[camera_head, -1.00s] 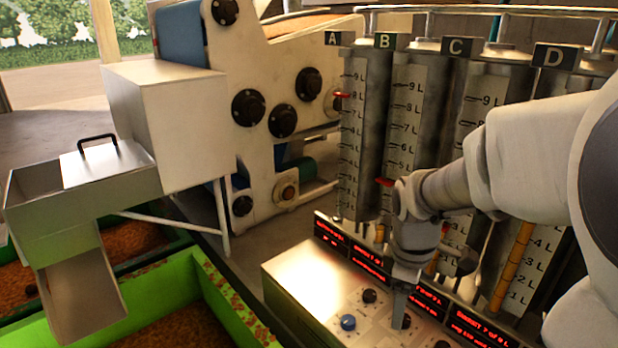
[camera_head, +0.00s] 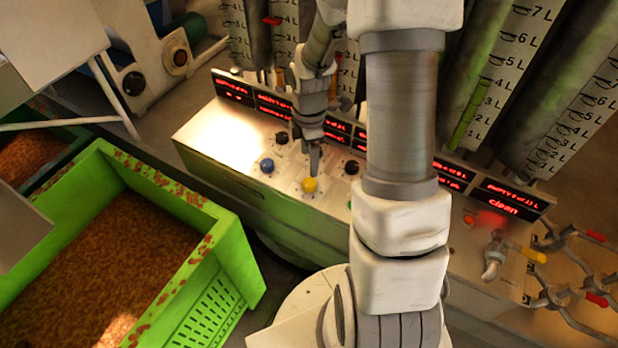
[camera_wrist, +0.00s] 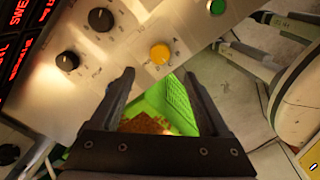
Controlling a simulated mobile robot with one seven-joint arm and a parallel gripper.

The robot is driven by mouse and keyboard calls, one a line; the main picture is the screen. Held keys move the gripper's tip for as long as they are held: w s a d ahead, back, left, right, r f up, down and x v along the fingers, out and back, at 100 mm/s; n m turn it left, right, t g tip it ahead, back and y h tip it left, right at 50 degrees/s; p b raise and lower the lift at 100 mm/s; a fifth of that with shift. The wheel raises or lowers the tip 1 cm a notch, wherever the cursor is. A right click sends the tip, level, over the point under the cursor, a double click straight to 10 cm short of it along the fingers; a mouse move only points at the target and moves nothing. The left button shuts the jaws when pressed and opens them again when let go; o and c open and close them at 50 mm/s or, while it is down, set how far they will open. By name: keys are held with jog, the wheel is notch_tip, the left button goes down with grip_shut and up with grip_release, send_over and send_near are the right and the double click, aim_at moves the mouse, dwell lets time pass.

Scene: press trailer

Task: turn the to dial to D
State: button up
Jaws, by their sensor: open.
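A yellow dial (camera_head: 310,185) sits on the sloping metal control panel (camera_head: 225,135). In the wrist view the yellow dial (camera_wrist: 160,54) lies just beyond my fingertips, roughly in line with the gap between them. Small letters surround it, but its setting and name are too small to read surely. My gripper (camera_head: 314,165) is over the panel, close above the dial. In the wrist view my gripper (camera_wrist: 158,75) is open, with nothing between its fingers. Two black dials (camera_wrist: 100,19) (camera_wrist: 67,61) lie beside the yellow one. A blue knob (camera_head: 267,165) is left of it.
Red-lettered displays (camera_head: 233,90) line the panel's back, with graduated cylinders (camera_head: 500,75) behind. A green crate (camera_head: 215,225) of brown grains stands at front left. A green button (camera_wrist: 216,7) shows on the panel.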

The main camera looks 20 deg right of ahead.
aim_at(309, 182)
notch_tip(309, 182, down, 9)
jog(key=shift+f, duration=0.2)
dwell(0.3)
grip_shut()
